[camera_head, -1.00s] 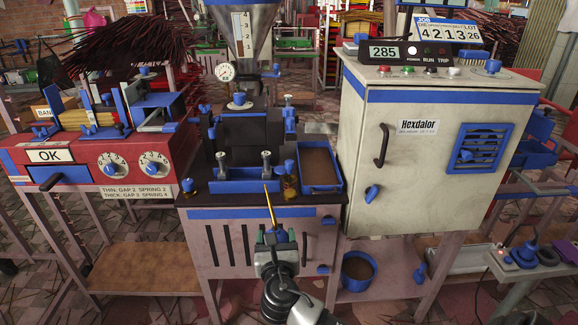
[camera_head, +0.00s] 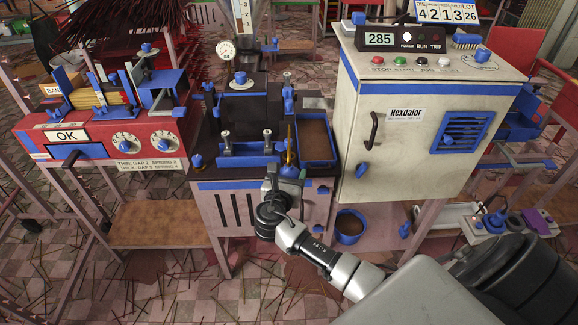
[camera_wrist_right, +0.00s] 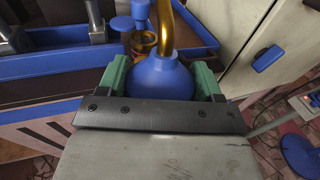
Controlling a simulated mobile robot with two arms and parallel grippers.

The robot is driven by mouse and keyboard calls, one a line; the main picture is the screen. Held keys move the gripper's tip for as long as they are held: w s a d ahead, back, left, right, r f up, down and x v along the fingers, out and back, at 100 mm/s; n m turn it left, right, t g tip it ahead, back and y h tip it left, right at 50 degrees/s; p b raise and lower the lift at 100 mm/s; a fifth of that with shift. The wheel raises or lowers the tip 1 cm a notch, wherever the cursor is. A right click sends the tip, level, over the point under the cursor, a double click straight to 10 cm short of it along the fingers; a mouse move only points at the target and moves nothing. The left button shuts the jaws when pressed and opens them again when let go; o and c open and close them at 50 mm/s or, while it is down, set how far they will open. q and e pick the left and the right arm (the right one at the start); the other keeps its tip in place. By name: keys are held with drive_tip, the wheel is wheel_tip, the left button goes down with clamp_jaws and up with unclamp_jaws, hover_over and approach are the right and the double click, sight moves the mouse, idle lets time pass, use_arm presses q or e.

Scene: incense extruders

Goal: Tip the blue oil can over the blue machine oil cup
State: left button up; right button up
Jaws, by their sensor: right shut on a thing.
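My right gripper (camera_wrist_right: 166,82) is shut on the blue oil can (camera_wrist_right: 160,80), whose rounded body sits between the green finger pads. Its brass spout (camera_wrist_right: 164,25) rises from the can, and it also shows in the head view (camera_head: 289,147) near the machine's front right corner. The machine oil cup (camera_wrist_right: 143,43), with a brass rim and blue parts, stands just beyond the can, partly covered by the spout. I cannot tell whether spout and cup touch. In the head view the gripper and spout largely hide the cup. My left gripper is not in view.
A blue tray (camera_head: 301,161) of brown material lies right of the cup. A blue holder (camera_head: 246,161) with two metal posts is to its left. The tall cream cabinet (camera_head: 405,165) stands close on the right. A blue bucket (camera_head: 350,238) sits below.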

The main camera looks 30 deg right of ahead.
drive_tip(key=g+p, duration=0.1)
drive_tip(key=s+a+y+p, duration=0.1)
drive_tip(key=p, duration=0.1)
drive_tip(key=s+g+y+p, duration=0.1)
drive_tip(key=p, duration=0.1)
drive_tip(key=shift+s+a+f+n+g, duration=0.2)
drive_tip(key=shift+s+a+n+g, duration=0.1)
drive_tip(key=shift+a+n, duration=0.1)
drive_tip(key=f+g+y+p, duration=0.1)
drive_tip(key=p, duration=0.2)
drive_tip(key=s+g+y+p, duration=0.1)
drive_tip(key=p, duration=0.2)
drive_tip(key=shift+a+f, duration=0.35)
drive_tip(key=shift+f, duration=0.05)
drive_tip(key=p, duration=0.3)
drive_tip(key=shift+s+a+r+n+g+y, duration=0.1)
drive_tip(key=shift+s+n+g+y, duration=0.05)
drive_tip(key=shift+n+g+y, duration=0.2)
